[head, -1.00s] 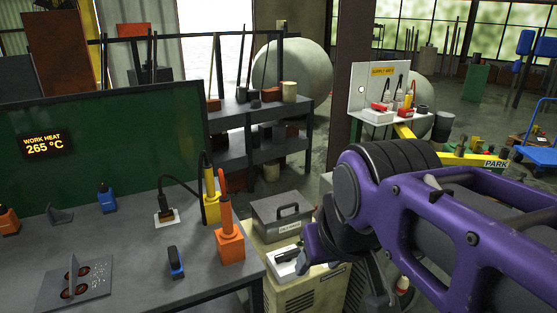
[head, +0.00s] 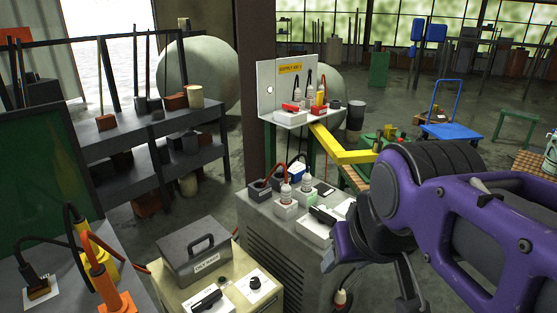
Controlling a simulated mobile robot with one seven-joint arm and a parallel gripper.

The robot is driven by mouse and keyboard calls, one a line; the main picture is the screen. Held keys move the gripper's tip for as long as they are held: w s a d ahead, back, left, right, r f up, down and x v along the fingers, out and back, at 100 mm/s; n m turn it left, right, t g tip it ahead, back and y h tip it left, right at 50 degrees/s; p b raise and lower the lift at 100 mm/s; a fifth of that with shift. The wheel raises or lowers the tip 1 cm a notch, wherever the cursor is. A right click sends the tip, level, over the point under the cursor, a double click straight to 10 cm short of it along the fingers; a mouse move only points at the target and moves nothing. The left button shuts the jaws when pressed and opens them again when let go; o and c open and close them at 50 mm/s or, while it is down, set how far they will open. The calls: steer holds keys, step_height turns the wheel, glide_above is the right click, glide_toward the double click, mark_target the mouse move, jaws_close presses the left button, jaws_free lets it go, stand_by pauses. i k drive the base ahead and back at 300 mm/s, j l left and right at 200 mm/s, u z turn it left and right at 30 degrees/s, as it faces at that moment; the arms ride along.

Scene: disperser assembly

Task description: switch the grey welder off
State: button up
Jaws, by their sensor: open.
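The grey welder (head: 275,245) is the grey cabinet with slatted vents right of centre in the head view. On its top, a black lever (head: 323,215) sits on a white block near the front right edge. White bottle-like parts (head: 286,193) and dark blocks with red cables stand beside it. My gripper (head: 371,283) is on my purple arm, just right of the welder. It is open and seems empty. It appears apart from the lever, but its depth is hard to judge. My arm hides the welder's right side.
A beige cabinet (head: 178,296) stands at front left, with a grey handled box (head: 195,252), another black lever (head: 207,298) and a knob (head: 255,283) on it. A dark post (head: 256,110) and small white-topped stand (head: 285,118) are behind the welder. A cable lies below my gripper.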

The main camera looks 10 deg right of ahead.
mark_target(323, 218)
steer(key=i+l+z, duration=0.15)
steer(key=z, duration=0.15)
steer(key=i+l+u, duration=0.1)
steer(key=u, duration=0.6)
steer(key=i+l+u, duration=0.1)
steer(key=l+u, duration=0.7)
steer(key=l, duration=0.75)
